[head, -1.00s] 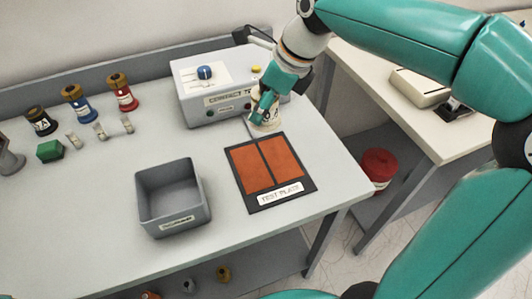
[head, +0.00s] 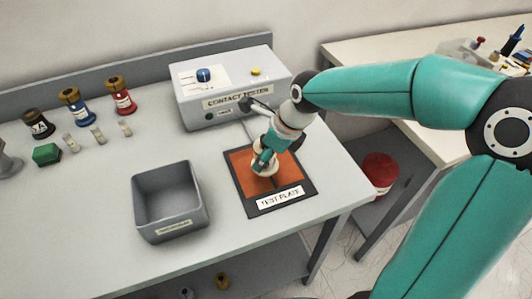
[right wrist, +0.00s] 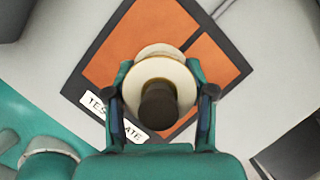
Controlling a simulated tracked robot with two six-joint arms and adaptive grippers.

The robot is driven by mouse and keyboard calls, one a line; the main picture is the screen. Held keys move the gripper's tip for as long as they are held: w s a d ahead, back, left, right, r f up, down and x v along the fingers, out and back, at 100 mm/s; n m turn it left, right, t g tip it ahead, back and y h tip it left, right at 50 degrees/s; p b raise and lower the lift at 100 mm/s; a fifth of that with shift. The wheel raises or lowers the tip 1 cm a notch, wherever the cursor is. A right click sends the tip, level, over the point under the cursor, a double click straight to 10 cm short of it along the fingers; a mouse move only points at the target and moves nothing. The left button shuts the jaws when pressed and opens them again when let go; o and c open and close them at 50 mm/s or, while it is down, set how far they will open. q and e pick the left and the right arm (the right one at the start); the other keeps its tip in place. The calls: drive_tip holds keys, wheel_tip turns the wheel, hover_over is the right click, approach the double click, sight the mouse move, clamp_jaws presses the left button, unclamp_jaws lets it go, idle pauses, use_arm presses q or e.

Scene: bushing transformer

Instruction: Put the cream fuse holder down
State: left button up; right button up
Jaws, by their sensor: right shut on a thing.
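The cream fuse holder (head: 264,170) is held by my right gripper (head: 263,159), with its body partly hidden by the fingers in the head view. In the right wrist view, the cream fuse holder (right wrist: 137,78) shows as a round cream piece with a dark knob, between the two fingers of my right gripper (right wrist: 161,84). It is over the test plate (head: 297,183), a dark-framed plate with two orange pads, near the middle strip. I cannot tell whether it touches the plate. My left gripper is not in view.
A grey open bin (head: 172,222) stands left of the plate. The contact tester (head: 225,99) stands behind it. Several dark, blue and red holders (head: 120,100), small fuses (head: 97,135) and a green block (head: 47,154) are at the left. The table's right edge is close by.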

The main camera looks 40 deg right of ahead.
drive_tip(key=shift+f, duration=0.1)
drive_tip(key=o, duration=1.3)
drive_tip(key=shift+o, duration=0.2)
drive_tip(key=v, duration=1.2)
drive_tip(key=shift+r+p, duration=0.2)
drive_tip(key=shift+p, duration=0.25)
drive_tip(key=shift+s, duration=0.1)
